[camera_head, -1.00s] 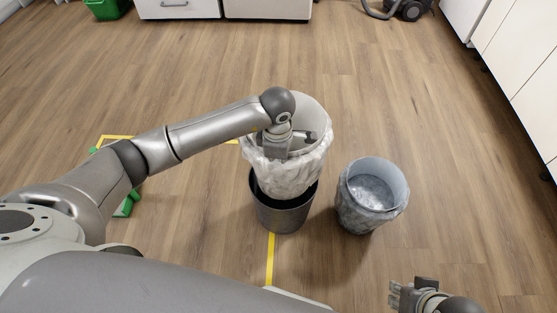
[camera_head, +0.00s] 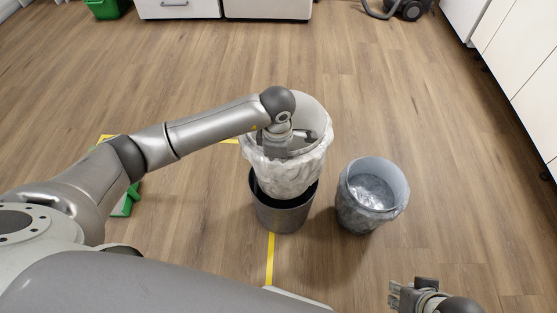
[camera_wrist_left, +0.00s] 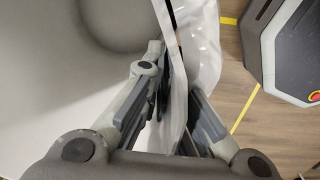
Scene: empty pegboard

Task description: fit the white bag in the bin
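The white bag (camera_head: 292,172) hangs open-mouthed over the dark grey bin (camera_head: 282,214) in the head view. Its lower end appears to be inside the bin's mouth, while most of it stands above the rim. My left gripper (camera_head: 275,148) is at the bag's near left rim. In the left wrist view, the white bag (camera_wrist_left: 208,50) has its edge running between the fingers of my left gripper (camera_wrist_left: 178,88), which are shut on it. My right gripper (camera_head: 396,296) is low at the right, away from the bag, and its opening is unclear.
A second bin (camera_head: 370,208), lined with a pale bag, stands just right of the dark bin. Yellow tape (camera_head: 270,258) marks the wooden floor, and a green object (camera_head: 124,206) lies at left. White cabinets (camera_head: 520,60) line the right side.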

